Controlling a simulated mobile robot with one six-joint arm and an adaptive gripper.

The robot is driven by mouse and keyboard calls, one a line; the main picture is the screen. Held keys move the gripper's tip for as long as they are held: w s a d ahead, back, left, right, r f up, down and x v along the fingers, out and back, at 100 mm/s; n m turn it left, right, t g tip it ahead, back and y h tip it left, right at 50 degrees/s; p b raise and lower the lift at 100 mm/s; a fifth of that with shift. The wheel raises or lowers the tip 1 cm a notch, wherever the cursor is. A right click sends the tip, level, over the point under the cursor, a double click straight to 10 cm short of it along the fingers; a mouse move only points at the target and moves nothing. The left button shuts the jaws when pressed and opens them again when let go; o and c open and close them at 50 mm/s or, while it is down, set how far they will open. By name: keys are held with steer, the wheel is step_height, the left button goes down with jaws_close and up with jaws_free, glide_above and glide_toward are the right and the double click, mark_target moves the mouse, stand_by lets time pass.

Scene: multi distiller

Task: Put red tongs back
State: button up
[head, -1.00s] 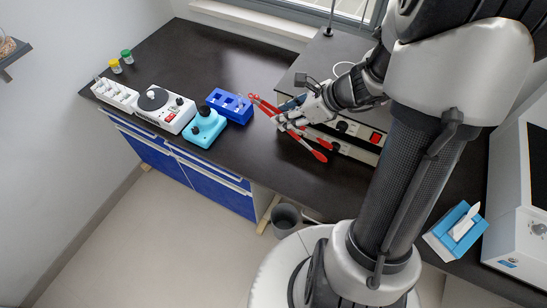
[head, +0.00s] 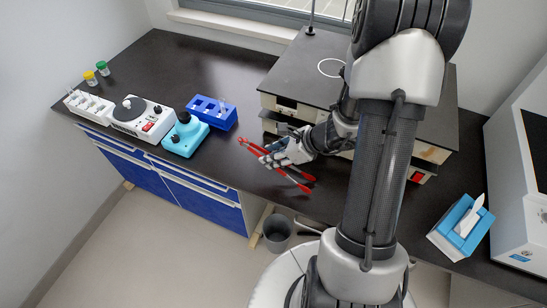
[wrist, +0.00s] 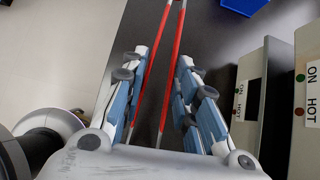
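The red tongs (head: 277,166) are long and thin, with two red legs. In the head view the tongs lie slanted across the gripper, over the front part of the dark bench. In the wrist view the tongs (wrist: 149,70) run lengthwise between the two fingers (wrist: 160,65), their legs a little apart. The far end of the tongs is cut off at the top of that view.
A blue rack (head: 222,121), a teal device (head: 185,143), a white device (head: 141,126) and a white tube holder (head: 88,108) stand on the left. Hot-labelled units (wrist: 248,95) stand close to the right. A tissue box (head: 452,237) is at the right.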

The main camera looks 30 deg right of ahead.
steer(key=shift+f+b, duration=0.5)
steer(key=shift+f, duration=0.1)
steer(key=o, duration=0.6)
steer(key=shift+c, duration=0.2)
steer(key=p+v, duration=0.6)
steer(key=v, duration=0.7)
steer(key=shift+w+a+r, duration=0.2)
steer(key=shift+r, duration=0.05)
